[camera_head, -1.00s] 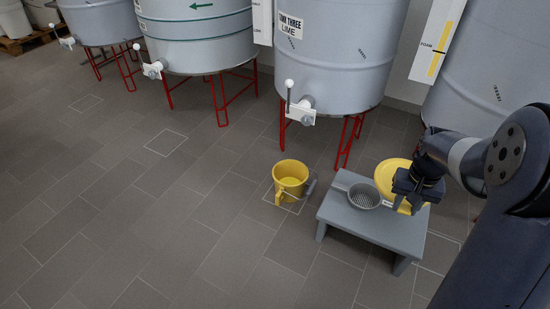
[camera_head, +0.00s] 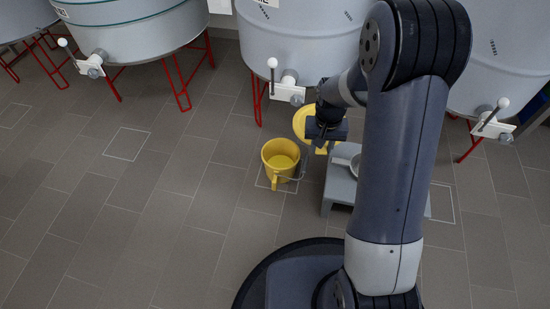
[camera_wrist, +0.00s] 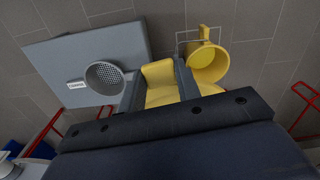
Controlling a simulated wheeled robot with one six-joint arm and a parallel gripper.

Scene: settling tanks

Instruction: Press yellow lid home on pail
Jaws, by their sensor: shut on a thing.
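The yellow pail (camera_head: 280,160) stands upright and open on the floor inside a pale outlined square; it also shows in the wrist view (camera_wrist: 208,62). Its wire handle hangs at the side. My gripper (camera_head: 326,131) is shut on the yellow lid (camera_head: 303,121), which is raised, tilted and apart from the pail, up and to its right in the head view. In the wrist view the lid (camera_wrist: 159,72) sits between the jaws (camera_wrist: 160,86), with the pail just right of it. My gripper and arm hide part of the lid.
A grey stool (camera_head: 335,190) stands right of the pail, partly behind my arm. A grey strainer (camera_wrist: 103,77) lies on it. Tanks on red legs with valves (camera_head: 287,90) stand behind. Floor to the pail's left (camera_head: 180,200) is clear.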

